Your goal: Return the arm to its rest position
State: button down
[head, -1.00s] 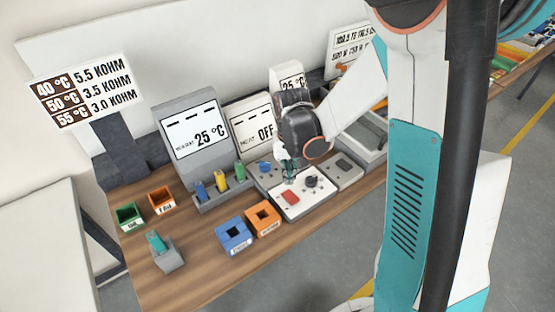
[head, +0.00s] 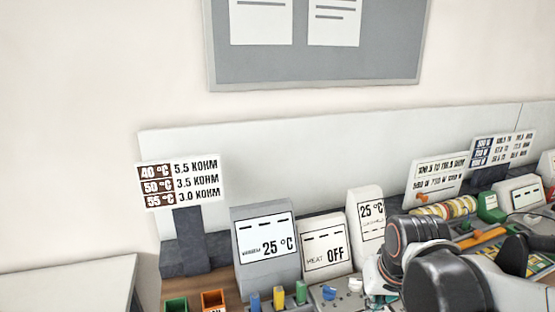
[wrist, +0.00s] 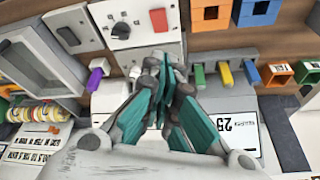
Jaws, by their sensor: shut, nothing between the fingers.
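My gripper (wrist: 168,82) shows in the wrist view with its teal fingers close together and nothing between them. It hangs over the bench, in front of the panel with a red button (wrist: 158,20) and a black knob (wrist: 120,31). In the head view my dark arm joints fill the lower right, and the fingertips cannot be made out there.
The grey 25 °C display (head: 263,240) and the white HEAT OFF display (head: 325,243) stand left of my arm. Green (wrist: 198,77), yellow (wrist: 225,74) and blue (wrist: 251,72) pieces stand near the gripper. Orange (wrist: 210,14) and blue (wrist: 258,12) boxes lie beyond.

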jog(key=s+r+n+t+b, duration=0.1)
jog(key=s+r+t+b, duration=0.1)
jog(key=s, duration=0.6)
jog(key=shift+t, duration=0.5)
dwell(0.4)
